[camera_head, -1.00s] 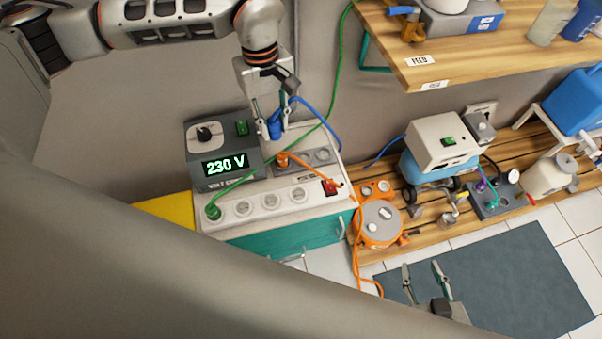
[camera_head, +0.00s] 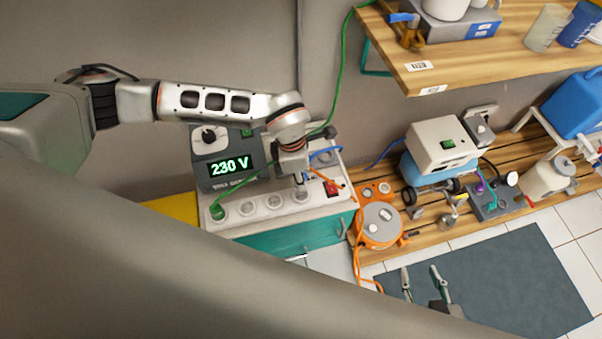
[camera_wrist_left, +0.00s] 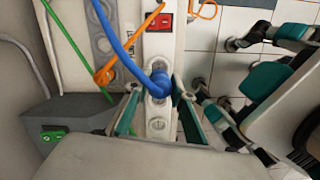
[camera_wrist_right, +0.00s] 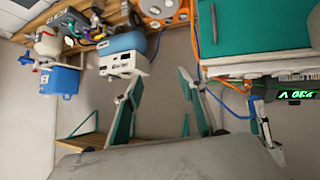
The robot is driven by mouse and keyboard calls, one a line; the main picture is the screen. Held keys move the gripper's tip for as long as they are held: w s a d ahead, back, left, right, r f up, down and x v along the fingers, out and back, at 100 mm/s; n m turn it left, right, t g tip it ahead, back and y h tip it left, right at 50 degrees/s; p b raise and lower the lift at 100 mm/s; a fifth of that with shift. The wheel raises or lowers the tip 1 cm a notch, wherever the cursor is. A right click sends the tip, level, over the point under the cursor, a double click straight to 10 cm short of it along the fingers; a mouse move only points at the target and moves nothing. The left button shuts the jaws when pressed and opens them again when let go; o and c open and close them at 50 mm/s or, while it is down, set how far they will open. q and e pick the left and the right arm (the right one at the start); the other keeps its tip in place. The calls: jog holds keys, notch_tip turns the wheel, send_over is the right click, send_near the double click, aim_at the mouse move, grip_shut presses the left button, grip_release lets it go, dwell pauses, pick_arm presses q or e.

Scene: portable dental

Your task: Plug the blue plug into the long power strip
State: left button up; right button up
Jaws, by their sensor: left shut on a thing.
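The long white power strip (camera_head: 270,217) has a row of round sockets, a green plug (camera_head: 218,209) at its left end and a red switch (camera_head: 331,187) at its right. My left gripper (camera_head: 300,182) points down over the strip's right-hand sockets. It is shut on the blue plug (camera_wrist_left: 160,82), whose thick blue cable arches up in the left wrist view. The plug is over a socket of the strip (camera_wrist_left: 165,45); I cannot tell whether its pins are in. My right gripper (camera_head: 422,274) is open and empty, over the dark mat; its spread fingers show in the right wrist view (camera_wrist_right: 160,80).
A grey 230 V voltage box (camera_head: 222,170) stands behind the strip's left part. A shorter grey strip (camera_wrist_left: 100,42) with an orange plug (camera_wrist_left: 103,76) lies alongside. A green cable (camera_head: 340,75) hangs near my left wrist. An orange cable reel (camera_head: 378,225) stands to the right.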

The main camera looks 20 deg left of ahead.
pick_arm(q)
notch_tip(320, 180, down, 2)
jog(key=shift+s+f+b, duration=0.15)
jog(key=shift+f+b, duration=0.1)
jog(key=shift+b, duration=0.4)
jog(key=shift+f+b, duration=0.65)
jog(key=shift+f, duration=0.25)
jog(key=shift+f+b, duration=0.4)
jog(key=shift+f, duration=0.15)
jog(key=shift+w, duration=0.2)
pick_arm(e)
jog(key=shift+w+a+r, duration=0.15)
jog(key=shift+w+a, duration=0.5)
jog(key=shift+d, duration=0.15)
jog(key=shift+w+r+t, duration=0.2)
jog(key=shift+r+t, duration=0.05)
jog(key=shift+t, duration=0.05)
